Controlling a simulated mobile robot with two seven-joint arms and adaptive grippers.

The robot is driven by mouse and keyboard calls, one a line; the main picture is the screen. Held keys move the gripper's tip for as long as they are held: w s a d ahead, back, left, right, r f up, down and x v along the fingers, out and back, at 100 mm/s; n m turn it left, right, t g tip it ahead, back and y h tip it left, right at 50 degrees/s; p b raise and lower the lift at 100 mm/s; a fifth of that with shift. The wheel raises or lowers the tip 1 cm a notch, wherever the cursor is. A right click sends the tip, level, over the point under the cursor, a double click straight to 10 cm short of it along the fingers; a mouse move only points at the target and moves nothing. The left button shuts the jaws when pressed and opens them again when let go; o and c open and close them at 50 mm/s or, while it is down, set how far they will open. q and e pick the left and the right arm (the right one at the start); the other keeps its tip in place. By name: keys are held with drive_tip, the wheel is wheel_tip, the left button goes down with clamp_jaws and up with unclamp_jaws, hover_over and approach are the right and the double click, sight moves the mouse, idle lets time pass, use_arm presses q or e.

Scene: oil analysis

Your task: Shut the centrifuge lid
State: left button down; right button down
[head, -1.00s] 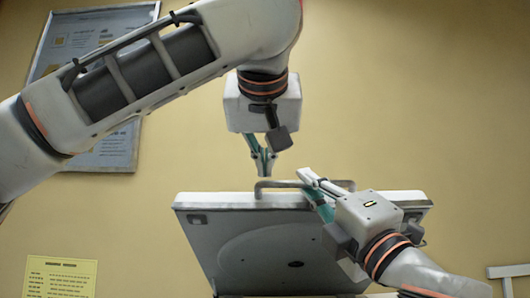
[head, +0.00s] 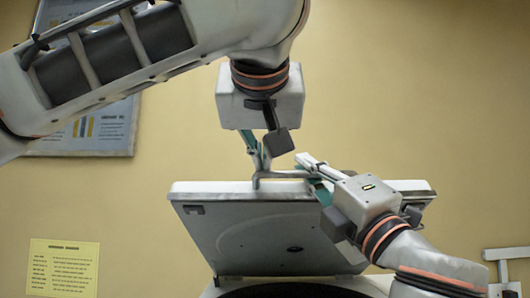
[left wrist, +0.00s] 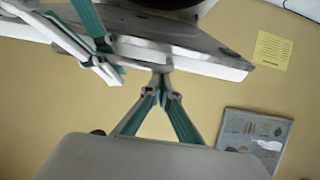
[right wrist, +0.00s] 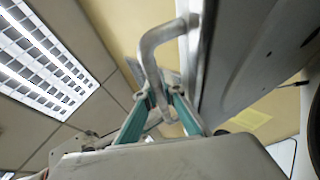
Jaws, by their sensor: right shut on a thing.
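The centrifuge lid (head: 245,236) stands raised, its inner face towards me in the head view. A grey bar handle (head: 282,174) runs along its top edge. My right gripper (head: 308,172) is shut on the handle's right part; the right wrist view shows the handle (right wrist: 150,42) between its fingertips. My left gripper (head: 258,173) is at the handle's left end. In the left wrist view its fingertips (left wrist: 161,95) nearly meet around the handle's end, but whether they grip it is unclear. The dark centrifuge opening (head: 290,291) shows below the lid.
A poster (head: 110,125) and a yellow note (head: 63,268) are on the wall behind. A pale fixture (head: 508,256) stands at the right edge. Both my arms are close together above the lid, with open air on either side.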

drive_tip(key=shift+d+r, duration=0.2)
drive_tip(key=shift+r, duration=0.3)
drive_tip(key=c, duration=2.4)
unclamp_jaws()
drive_tip(key=shift+s, duration=0.1)
use_arm(q)
drive_tip(key=shift+s+d+f, duration=0.15)
drive_tip(key=shift+s+f, duration=0.05)
drive_tip(key=shift+f, duration=0.4)
use_arm(e)
drive_tip(key=shift+a, duration=0.15)
use_arm(q)
drive_tip(key=shift+r, duration=0.1)
use_arm(e)
drive_tip(key=shift+f, duration=0.15)
